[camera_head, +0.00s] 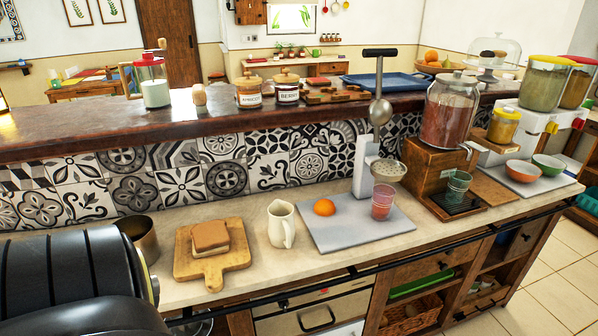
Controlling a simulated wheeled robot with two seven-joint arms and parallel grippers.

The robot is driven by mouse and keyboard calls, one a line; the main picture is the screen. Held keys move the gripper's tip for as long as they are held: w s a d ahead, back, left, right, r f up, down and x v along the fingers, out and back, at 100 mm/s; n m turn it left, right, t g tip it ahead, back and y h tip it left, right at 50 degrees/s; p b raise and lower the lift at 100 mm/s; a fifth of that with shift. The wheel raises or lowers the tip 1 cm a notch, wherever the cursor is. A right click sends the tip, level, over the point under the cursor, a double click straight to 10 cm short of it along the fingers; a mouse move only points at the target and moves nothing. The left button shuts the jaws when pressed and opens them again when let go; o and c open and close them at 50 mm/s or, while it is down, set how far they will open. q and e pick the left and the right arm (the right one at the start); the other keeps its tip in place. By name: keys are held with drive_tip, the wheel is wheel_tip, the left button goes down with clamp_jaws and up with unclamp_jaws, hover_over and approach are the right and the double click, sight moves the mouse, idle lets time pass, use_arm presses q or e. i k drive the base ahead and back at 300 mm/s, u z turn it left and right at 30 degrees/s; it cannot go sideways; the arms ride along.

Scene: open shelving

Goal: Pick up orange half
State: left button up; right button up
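The orange half (324,207) lies on a pale grey board (345,237) on the counter, left of the juicer. It shows as a small rounded orange shape; which way its cut face points is hard to tell. The juicer (366,172) has a white stand, a raised dark lever handle and a metal strainer. A reddish clear cup (382,203) stands under the strainer, right of the orange half. Neither of my grippers is in view, and nothing covers the orange half.
A cream pitcher (281,225) stands left of the grey board. Further left are a wooden cutting board (210,268) with bread on it and a metal pot (140,238). A wooden dispenser (440,165) stands right. A raised dark shelf (205,124) with jars runs behind.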

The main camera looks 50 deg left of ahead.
sight(324, 207)
drive_tip(key=u, duration=1.05)
drive_tip(key=i, duration=0.95)
drive_tip(key=u, duration=1.15)
